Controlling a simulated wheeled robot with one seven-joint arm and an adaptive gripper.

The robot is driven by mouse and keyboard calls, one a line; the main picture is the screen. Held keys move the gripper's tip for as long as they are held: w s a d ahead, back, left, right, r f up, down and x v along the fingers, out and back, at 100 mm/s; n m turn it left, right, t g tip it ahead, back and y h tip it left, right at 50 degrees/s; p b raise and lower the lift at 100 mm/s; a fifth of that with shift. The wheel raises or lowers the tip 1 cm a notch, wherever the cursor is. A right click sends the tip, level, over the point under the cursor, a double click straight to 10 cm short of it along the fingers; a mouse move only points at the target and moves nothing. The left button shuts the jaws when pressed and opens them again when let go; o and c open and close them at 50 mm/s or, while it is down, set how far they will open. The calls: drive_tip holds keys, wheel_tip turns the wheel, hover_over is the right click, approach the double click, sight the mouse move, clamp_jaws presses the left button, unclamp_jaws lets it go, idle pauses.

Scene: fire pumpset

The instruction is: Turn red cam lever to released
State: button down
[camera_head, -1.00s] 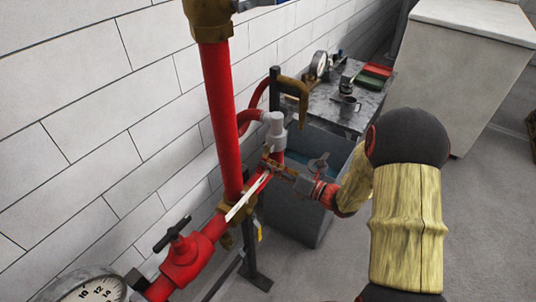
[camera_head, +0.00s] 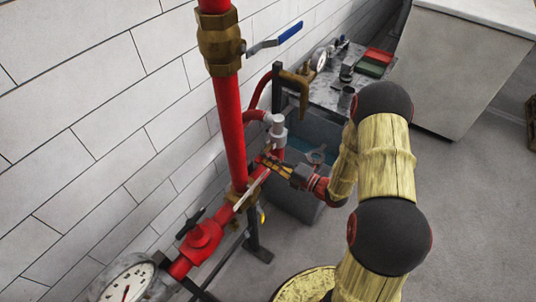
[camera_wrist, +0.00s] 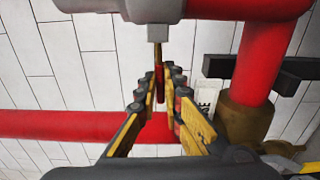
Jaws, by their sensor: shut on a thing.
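The red cam lever (camera_wrist: 159,88) shows in the wrist view as a thin red grip on a brass-coloured stem, hanging below a small grey block under a grey fitting. My gripper (camera_wrist: 164,82) has its yellow, dark-edged fingers on both sides of the lever and is shut on it. In the head view my gripper (camera_head: 268,161) reaches from the right to the red pipework, beside the upright red pipe (camera_head: 230,130). The lever is too small and covered there to make out. I cannot tell its exact angle.
A blue-handled valve lever (camera_head: 289,33) sits by the brass fitting (camera_head: 219,43). A red valve (camera_head: 203,238) and a round gauge (camera_head: 125,280) are at lower left. A bench (camera_head: 335,95) with small items stands behind. Grey floor is clear at right.

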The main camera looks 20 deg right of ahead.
drive_tip(key=shift+r+m+p, duration=0.15)
drive_tip(key=shift+m+p, duration=0.15)
drive_tip(key=shift+p, duration=0.05)
idle(0.3)
drive_tip(key=c, duration=2.2)
unclamp_jaws()
drive_tip(key=shift+d, duration=0.1)
drive_tip(key=v, duration=1.2)
